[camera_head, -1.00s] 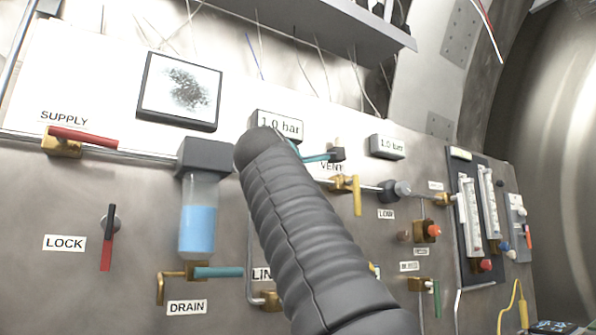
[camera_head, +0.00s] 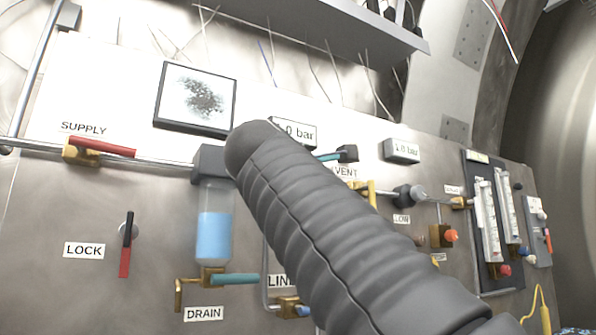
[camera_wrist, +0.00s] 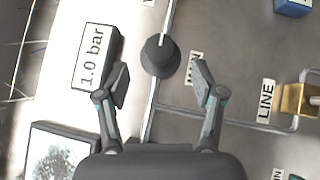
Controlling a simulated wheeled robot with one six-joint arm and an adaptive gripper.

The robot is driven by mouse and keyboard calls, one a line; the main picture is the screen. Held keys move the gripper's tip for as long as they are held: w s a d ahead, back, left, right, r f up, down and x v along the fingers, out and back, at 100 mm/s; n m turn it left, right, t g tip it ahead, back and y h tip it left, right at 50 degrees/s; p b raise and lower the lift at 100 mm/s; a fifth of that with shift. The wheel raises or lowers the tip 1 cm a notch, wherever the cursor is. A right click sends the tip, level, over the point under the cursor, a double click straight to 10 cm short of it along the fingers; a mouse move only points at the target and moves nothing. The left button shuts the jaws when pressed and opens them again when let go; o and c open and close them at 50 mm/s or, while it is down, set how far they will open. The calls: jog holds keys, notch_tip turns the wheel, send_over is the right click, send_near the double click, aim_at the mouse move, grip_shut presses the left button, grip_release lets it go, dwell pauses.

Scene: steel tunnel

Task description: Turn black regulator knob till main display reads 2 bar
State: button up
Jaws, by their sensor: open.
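The black regulator knob (camera_wrist: 160,55), round with a white mark, is on the pipe beside a partly covered label that looks like MAIN (camera_wrist: 192,68). My gripper (camera_wrist: 162,82) is open, with one finger on either side of the space just short of the knob. Contact with the knob does not show. The main display (camera_wrist: 95,58) reads 1.0 bar in the wrist view. In the head view my arm covers part of this display (camera_head: 298,133), and the knob and my gripper are hidden behind the arm.
A smaller display (camera_head: 402,150) also reads 1.0 bar. The red SUPPLY lever (camera_head: 103,146), blue-filled bowl (camera_head: 214,225) and teal DRAIN lever (camera_head: 235,279) are left of my arm. A framed picture (camera_wrist: 55,155) is near the gripper's left finger. Flowmeters (camera_head: 492,220) stand right.

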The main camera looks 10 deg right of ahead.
jog(key=shift+v, duration=2.6)
jog(key=shift+f, duration=0.1)
